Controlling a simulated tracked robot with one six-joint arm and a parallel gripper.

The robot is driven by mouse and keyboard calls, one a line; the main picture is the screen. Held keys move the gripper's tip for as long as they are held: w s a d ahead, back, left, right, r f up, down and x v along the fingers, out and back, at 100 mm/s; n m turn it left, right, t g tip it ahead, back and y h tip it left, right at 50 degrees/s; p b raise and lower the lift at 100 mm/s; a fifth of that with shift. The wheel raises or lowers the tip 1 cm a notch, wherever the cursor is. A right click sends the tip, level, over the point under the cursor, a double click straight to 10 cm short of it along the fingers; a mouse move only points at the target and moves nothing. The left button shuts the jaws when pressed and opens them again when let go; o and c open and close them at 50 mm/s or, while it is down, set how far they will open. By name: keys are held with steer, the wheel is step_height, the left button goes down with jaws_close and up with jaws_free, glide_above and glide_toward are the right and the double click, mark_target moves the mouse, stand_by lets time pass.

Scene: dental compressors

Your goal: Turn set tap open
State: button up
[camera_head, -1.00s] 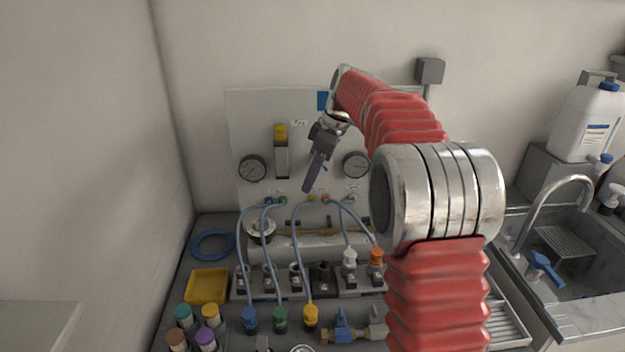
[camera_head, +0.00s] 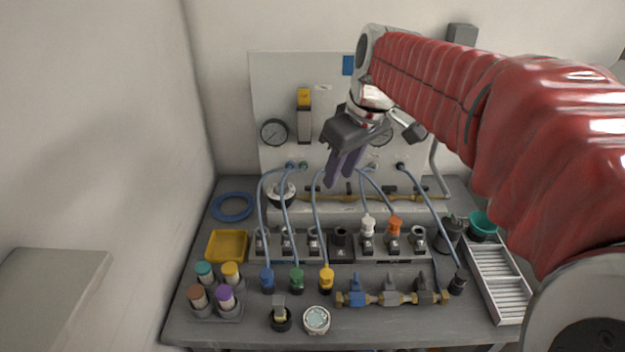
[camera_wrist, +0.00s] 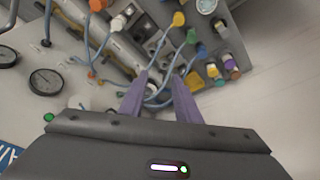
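A brass manifold (camera_head: 372,299) lies at the front of the bench. It carries a tap with a blue handle (camera_head: 356,287) and two taps with grey handles, a middle one (camera_head: 391,289) and a right one (camera_head: 425,286). I cannot tell which tap is the set tap. My gripper (camera_head: 338,183) has purple fingers and hangs above the back of the bench, in front of the panel, well above and behind the manifold. In the wrist view its fingers (camera_wrist: 161,78) stand apart with nothing held between them. I cannot make out the manifold in the wrist view.
Blue hoses run from the panel (camera_head: 265,95) to the blue, green and yellow plugs (camera_head: 326,279). A row of couplings (camera_head: 340,246) stands mid-bench. A yellow tray (camera_head: 227,245) and capped bottles (camera_head: 225,298) are at left; a white rack (camera_head: 494,275) is at right.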

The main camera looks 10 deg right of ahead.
steer(key=s+f+m+t, duration=0.1)
steer(key=s+f+m, duration=0.2)
steer(key=s, duration=0.6)
steer(key=s+f+m+t+h, duration=0.1)
steer(key=s+f+m, duration=0.2)
steer(key=s, duration=0.7)
step_height(320, 180, down, 2)
steer(key=shift+s+a+f+h, duration=0.15)
steer(key=shift+a+h, duration=0.15)
steer(key=shift+o, duration=0.2)
